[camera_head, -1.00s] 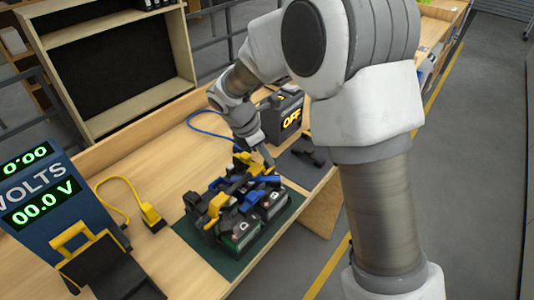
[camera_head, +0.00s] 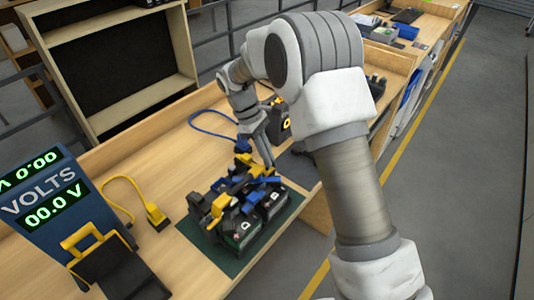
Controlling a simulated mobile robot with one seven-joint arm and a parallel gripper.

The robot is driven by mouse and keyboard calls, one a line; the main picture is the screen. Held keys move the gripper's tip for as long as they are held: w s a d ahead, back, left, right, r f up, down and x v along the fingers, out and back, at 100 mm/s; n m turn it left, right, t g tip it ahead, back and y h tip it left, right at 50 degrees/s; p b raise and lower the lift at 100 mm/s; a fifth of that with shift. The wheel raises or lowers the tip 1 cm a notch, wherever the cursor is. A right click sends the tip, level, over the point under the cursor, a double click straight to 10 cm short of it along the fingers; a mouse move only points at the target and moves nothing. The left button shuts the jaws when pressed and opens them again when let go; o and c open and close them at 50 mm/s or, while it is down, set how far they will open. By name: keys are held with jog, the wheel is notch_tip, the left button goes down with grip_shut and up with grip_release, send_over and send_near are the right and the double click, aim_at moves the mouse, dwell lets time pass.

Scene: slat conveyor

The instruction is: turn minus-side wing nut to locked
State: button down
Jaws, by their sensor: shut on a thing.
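A battery assembly (camera_head: 238,228) with black cases and yellow and blue clamp parts sits on a dark green mat (camera_head: 222,261) near the table's front edge. My gripper (camera_head: 256,164) reaches down to the far end of this assembly. Its jaws are shut on a small part there, which I take to be the minus-side wing nut. The fingers and neighbouring yellow and blue parts hide it, so its turn angle and lock state cannot be told.
A blue voltmeter (camera_head: 48,197) reading 00.0 V stands at the left, beside a black and yellow unit (camera_head: 104,262). A yellow connector (camera_head: 156,216) on a yellow cable lies left of the mat. A dark box (camera_head: 277,122) stands behind my gripper. The table's back middle is clear apart from cables.

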jog(key=shift+w+m+g+y, duration=0.1)
jog(key=shift+m+g+y, duration=0.25)
jog(key=shift+m, duration=0.75)
jog(key=c, duration=1)
grip_release()
jog(key=shift+d, duration=0.1)
jog(key=shift+v, duration=8.75)
